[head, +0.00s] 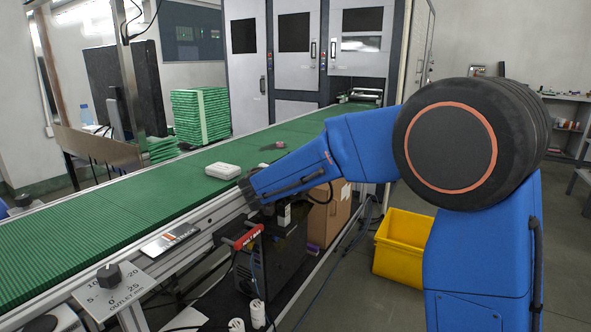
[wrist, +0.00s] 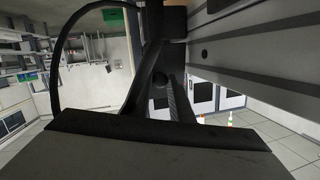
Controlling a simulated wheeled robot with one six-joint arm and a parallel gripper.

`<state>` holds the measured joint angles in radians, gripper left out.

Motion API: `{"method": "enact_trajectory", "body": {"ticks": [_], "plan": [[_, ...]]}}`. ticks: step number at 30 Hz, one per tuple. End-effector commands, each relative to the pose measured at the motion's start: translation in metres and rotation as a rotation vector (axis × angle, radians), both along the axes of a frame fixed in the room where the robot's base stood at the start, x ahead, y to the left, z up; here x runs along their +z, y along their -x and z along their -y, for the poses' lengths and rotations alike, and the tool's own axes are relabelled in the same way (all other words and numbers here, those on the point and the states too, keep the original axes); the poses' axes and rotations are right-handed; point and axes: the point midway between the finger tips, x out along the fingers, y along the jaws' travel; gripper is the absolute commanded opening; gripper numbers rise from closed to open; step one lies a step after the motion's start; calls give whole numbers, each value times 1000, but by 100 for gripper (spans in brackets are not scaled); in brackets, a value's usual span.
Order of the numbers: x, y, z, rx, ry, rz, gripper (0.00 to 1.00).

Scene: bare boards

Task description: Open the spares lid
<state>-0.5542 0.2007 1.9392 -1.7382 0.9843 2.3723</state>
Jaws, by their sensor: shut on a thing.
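My arm reaches down to the near side of the conveyor in the head view. My gripper (wrist: 160,78) shows in the wrist view as dark fingers closing together near the middle. They are shut on a dark part that I take to be the spares lid's grip; its outline is hard to make out. In the head view my wrist hides most of that spot. A black box (head: 285,255) stands below it, under the conveyor rail. I cannot read a spares label or tell how far the lid is open. A wide dark surface fills the lower wrist view.
The green conveyor belt (head: 85,235) carries a white case (head: 223,171). A red bar (head: 247,238) sits close below my wrist. A cardboard box (head: 328,215) stands beside the black box. A yellow bin (head: 400,246) is on the floor to the right. A dial (head: 108,276) is at front left.

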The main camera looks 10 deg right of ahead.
Motion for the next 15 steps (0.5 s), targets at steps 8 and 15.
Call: {"method": "enact_trajectory", "body": {"ticks": [8, 15], "plan": [[-6, 5, -5, 0, 72, 95, 0], [-7, 7, -6, 1, 99, 133, 0]]}}
